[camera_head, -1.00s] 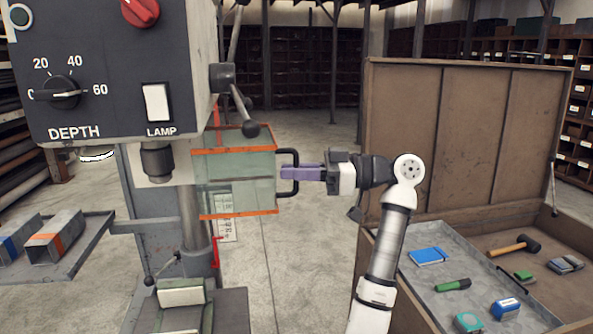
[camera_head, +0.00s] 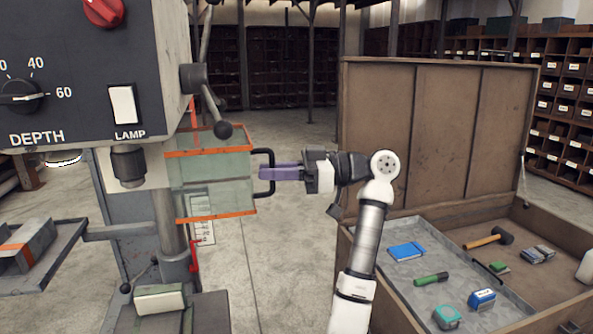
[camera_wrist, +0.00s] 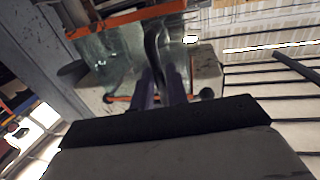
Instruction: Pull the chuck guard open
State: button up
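The chuck guard (camera_head: 213,167) is a clear greenish box with orange edges, below the drill press head and around the area under the chuck (camera_head: 128,165). It also shows in the wrist view (camera_wrist: 115,45). Its black D-shaped handle (camera_head: 266,154) sticks out at the right side. My gripper (camera_head: 268,173) reaches in from the right, with its purple fingers at the handle's upright bar. In the wrist view, the handle (camera_wrist: 152,45) runs down between my two close-set fingers (camera_wrist: 160,88), so the gripper looks shut on it. The exact contact is partly hidden.
The drill press head (camera_head: 75,75) with its black feed lever (camera_head: 213,105) stands above and left of my gripper. An open wooden chest (camera_head: 435,140) with tools stands right, beside my arm. A side tray (camera_head: 45,260) is at the left. Bare floor (camera_head: 290,220) shows between press and chest.

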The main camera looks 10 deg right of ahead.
jog(key=s+d+b, duration=0.1)
jog(key=d+b, duration=0.1)
jog(key=d, duration=1.1)
jog(key=shift+d, duration=0.15)
